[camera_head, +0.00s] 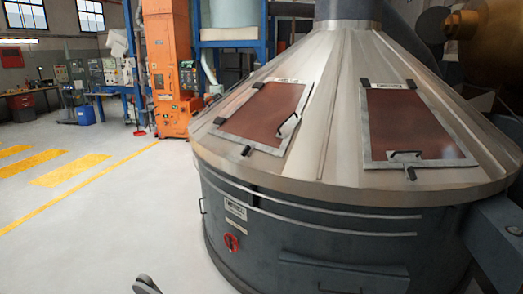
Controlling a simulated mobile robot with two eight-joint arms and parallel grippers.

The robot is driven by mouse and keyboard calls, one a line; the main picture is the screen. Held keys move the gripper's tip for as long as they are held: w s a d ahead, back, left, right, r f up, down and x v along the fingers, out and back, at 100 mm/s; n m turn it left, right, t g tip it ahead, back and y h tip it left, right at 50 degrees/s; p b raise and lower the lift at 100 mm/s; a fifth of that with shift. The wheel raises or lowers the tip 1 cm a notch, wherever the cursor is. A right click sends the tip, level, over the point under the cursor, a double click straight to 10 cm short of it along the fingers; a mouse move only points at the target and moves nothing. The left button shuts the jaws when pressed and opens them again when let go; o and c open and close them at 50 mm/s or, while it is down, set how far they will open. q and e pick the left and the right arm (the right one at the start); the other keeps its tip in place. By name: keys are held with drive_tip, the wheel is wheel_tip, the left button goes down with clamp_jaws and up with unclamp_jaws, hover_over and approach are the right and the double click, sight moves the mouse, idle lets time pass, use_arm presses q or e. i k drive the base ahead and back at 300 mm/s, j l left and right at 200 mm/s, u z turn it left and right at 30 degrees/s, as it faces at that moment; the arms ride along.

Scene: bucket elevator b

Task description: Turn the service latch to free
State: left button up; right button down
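A large dark drum (300,245) with a grey metal cone lid (325,110) fills the right half. A small red rotary handle (232,243) sits on the drum's front left wall, below two label plates (235,209). I cannot tell if it is the service latch, and its turn position is too small to read. The lid has two red-brown hatches, left (262,112) and right (415,122). Each has a small latch-like fitting, left (288,127) and right (407,160).
An orange elevator column (168,65) stands behind the drum. Benches (28,92) and a blue bin (85,115) are far left. The pale floor (120,220) left of the drum is clear.

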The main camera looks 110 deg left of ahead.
sight(247, 150)
drive_tip(key=j+u, duration=0.1)
drive_tip(key=u, duration=3.75)
drive_tip(key=i+j, duration=0.2)
drive_tip(key=i, duration=0.2)
drive_tip(key=i+j, duration=0.2)
drive_tip(key=i, duration=0.2)
drive_tip(key=i+j, duration=0.25)
drive_tip(key=i, duration=0.15)
drive_tip(key=l+z, duration=0.05)
